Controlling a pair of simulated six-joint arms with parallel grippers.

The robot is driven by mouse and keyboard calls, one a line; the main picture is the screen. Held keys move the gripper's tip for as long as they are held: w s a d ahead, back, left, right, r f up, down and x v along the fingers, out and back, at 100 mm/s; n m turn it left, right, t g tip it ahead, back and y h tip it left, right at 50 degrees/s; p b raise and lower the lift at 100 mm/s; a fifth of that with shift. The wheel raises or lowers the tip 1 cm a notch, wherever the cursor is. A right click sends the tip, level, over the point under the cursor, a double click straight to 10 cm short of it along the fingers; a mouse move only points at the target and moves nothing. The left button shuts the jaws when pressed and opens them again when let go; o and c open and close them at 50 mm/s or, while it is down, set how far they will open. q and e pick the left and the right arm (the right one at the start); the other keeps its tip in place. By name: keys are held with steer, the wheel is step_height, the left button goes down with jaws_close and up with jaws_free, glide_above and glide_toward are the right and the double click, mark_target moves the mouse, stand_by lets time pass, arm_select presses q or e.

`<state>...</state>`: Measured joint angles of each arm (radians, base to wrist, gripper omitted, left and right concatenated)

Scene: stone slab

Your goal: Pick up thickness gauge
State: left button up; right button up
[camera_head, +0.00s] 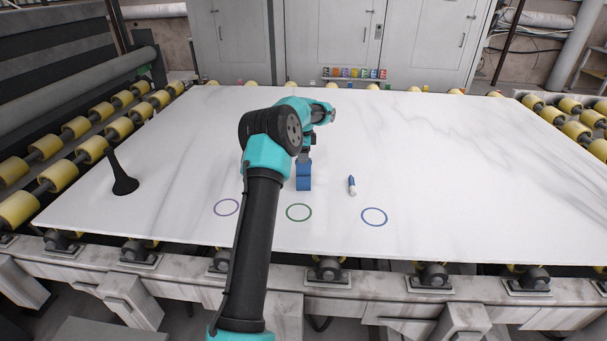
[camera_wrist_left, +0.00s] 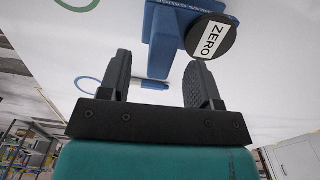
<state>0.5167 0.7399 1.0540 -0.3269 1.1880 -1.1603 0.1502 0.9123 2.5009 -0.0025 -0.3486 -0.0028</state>
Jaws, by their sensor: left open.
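The thickness gauge (camera_head: 303,180) is a blue block-like tool on the white slab, near the middle in the head view. In the left wrist view its blue body (camera_wrist_left: 163,45) and a round dark dial (camera_wrist_left: 210,37) with a white "ZERO" label show at the top. My left gripper (camera_head: 307,144) is just beyond and above it in the head view, partly hidden by my own arm. In the left wrist view the open fingers (camera_wrist_left: 160,72) point toward the gauge, with its body across the gap between them. I cannot tell whether they touch it. My right gripper is not in view.
A blue and white marker (camera_head: 352,185) lies right of the gauge. Blue (camera_head: 374,217) and green (camera_head: 299,212) rings are drawn near the front. A black cone-shaped object (camera_head: 122,183) stands at the left. The slab (camera_head: 470,180) is clear on the right.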

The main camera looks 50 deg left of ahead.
mark_target(303, 168)
arm_select(q)
steer(key=shift+f, duration=0.1)
steer(key=shift+w+f, duration=0.1)
steer(key=shift+f, duration=2.45)
steer(key=shift+c, duration=0.2)
steer(key=c, duration=0.9)
steer(key=shift+r, duration=0.1)
steer(key=shift+c, duration=0.3)
